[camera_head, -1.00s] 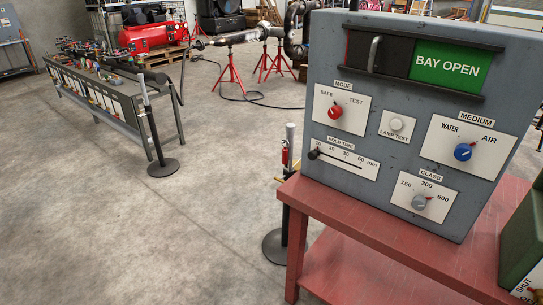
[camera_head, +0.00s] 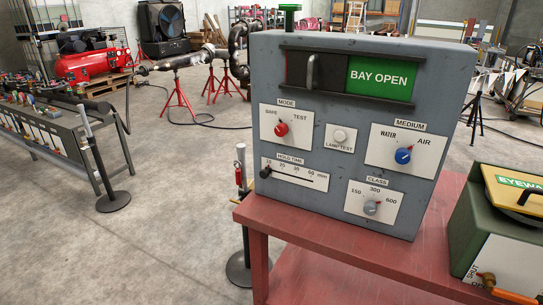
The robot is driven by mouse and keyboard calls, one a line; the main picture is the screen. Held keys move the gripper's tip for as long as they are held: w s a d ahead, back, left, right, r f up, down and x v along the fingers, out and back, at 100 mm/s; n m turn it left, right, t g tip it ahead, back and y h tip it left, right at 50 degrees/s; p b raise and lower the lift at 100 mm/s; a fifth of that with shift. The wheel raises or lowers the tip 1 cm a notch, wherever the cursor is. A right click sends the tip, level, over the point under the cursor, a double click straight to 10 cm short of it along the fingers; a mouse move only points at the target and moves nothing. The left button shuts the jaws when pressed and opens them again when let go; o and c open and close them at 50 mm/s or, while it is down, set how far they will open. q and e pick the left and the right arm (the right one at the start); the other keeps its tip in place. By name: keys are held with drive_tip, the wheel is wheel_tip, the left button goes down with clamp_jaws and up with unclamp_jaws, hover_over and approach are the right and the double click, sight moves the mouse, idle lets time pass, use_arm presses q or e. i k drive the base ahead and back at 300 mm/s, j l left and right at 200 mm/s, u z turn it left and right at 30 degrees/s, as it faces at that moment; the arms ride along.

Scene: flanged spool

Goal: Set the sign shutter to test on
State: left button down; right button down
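The sign shutter (camera_head: 308,68) is a dark sliding panel with a grey handle at the top of a grey control box (camera_head: 262,100). It sits at the left of its slot. The green "BAY OPEN" sign (camera_head: 378,78) shows to its right, and a thin red strip shows at the slot's left end. Below are a red mode knob (camera_head: 281,129), a lamp test button (camera_head: 340,136), a blue medium knob (camera_head: 403,156), a grey class knob (camera_head: 371,208) and a hold time slider (camera_head: 266,172). Neither of my grippers is in view.
The box stands on a red bench (camera_head: 275,218). A green eyewash box (camera_head: 475,215) with a yellow lid is at the right. A post (camera_head: 242,205) stands left of the bench. Open concrete floor (camera_head: 150,240) lies further left, with a long workbench beyond.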

sight(310, 70)
drive_tip(key=j+u, duration=0.65)
